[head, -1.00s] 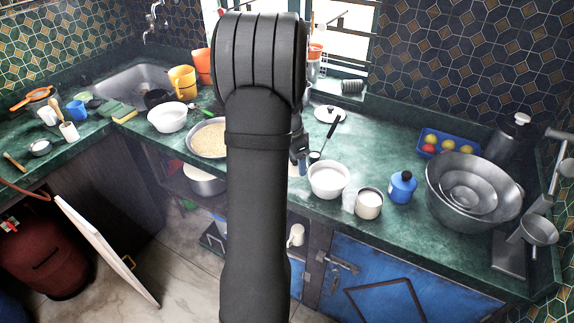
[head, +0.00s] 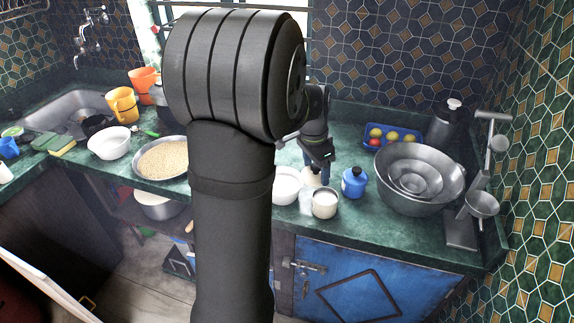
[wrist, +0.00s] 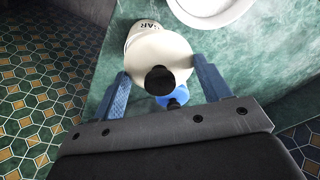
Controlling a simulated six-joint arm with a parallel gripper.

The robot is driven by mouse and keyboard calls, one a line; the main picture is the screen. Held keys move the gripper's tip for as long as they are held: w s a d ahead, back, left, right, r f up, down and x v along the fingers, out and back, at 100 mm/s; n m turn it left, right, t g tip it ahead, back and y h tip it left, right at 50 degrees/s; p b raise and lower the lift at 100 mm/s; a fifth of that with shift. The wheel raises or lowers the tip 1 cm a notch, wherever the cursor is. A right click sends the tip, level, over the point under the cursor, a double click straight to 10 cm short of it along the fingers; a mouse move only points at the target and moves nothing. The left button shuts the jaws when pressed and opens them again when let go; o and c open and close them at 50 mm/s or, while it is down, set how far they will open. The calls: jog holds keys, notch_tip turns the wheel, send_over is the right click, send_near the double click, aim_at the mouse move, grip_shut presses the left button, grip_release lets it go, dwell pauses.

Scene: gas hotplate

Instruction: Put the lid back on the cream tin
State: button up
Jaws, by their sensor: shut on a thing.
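The cream lid (wrist: 157,50), with a black knob, is between the two blue fingers of my gripper (wrist: 158,66) in the wrist view. My gripper is shut on the lid across its rim. In the head view my gripper (head: 318,160) is above the counter, with the lid (head: 311,177) below it. The cream tin (head: 325,205) stands upright and open on the counter. In the wrist view the lettered side of the tin (wrist: 143,29) shows past the lid, which hides most of its top. I cannot tell whether lid and tin touch.
A blue tin (head: 354,183) with a dark knob stands just right of the cream tin. A large metal basin (head: 420,178) stands farther right. The counter's front edge is close.

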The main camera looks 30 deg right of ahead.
jog(key=s+d, duration=0.2)
jog(key=shift+s+d+r+m, duration=0.1)
jog(key=shift+s+d+m, duration=0.1)
jog(key=shift+s+m, duration=0.15)
jog(key=shift+f, duration=3.15)
jog(key=shift+f, duration=0.15)
jog(key=o, duration=1.1)
jog(key=shift+o, duration=0.2)
jog(key=shift+r, duration=3.55)
